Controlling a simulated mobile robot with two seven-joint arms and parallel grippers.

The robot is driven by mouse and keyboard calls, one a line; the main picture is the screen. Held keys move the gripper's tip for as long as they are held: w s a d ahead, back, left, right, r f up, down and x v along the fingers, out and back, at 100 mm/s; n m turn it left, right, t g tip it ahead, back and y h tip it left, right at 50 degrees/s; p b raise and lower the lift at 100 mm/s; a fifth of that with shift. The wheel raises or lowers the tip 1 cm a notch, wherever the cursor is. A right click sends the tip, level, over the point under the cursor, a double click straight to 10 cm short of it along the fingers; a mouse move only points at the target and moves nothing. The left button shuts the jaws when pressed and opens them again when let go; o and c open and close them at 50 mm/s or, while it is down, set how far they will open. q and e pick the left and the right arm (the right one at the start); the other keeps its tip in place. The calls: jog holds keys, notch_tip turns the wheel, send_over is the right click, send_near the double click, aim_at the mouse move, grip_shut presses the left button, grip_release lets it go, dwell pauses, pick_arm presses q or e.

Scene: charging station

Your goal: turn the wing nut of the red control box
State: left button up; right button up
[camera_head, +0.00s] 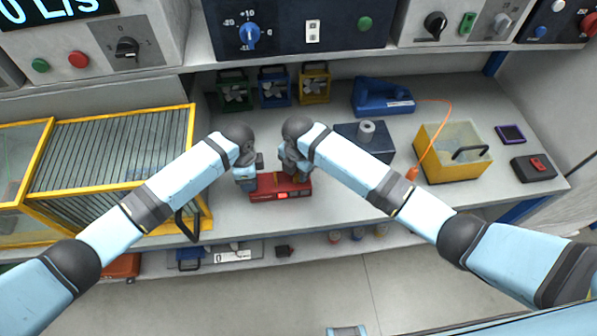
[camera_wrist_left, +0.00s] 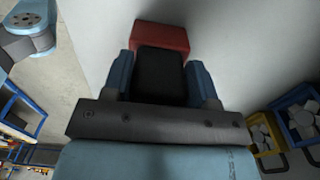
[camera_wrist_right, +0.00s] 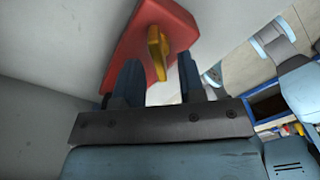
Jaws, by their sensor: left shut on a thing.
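The red control box (camera_head: 265,193) lies on the bench, below both grippers in the head view. My left gripper (camera_head: 250,184) is at its left end. In the left wrist view a black block (camera_wrist_left: 160,75) fills the space between the left fingers, with the red box (camera_wrist_left: 162,37) just beyond it; the block seems to be part of the box. My right gripper (camera_head: 300,178) is at the right end of the box. In the right wrist view the yellow wing nut (camera_wrist_right: 158,52) stands out from the red face, near and between the tips of the open right fingers (camera_wrist_right: 160,75).
A yellow-framed rack (camera_head: 110,150) stands to the left. Several small fan units (camera_head: 274,88) are behind. To the right are a dark block with a grey cylinder (camera_head: 366,130), a blue device (camera_head: 382,97) and a yellow bin (camera_head: 455,165). The bench's front edge is close to the box.

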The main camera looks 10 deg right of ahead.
jog(key=shift+f, duration=0.8)
grip_shut()
jog(key=shift+m, duration=0.4)
jog(key=m, duration=0.3)
jog(key=shift+w+m, duration=0.1)
jog(key=shift+m, duration=1.8)
jog(key=shift+w, duration=0.1)
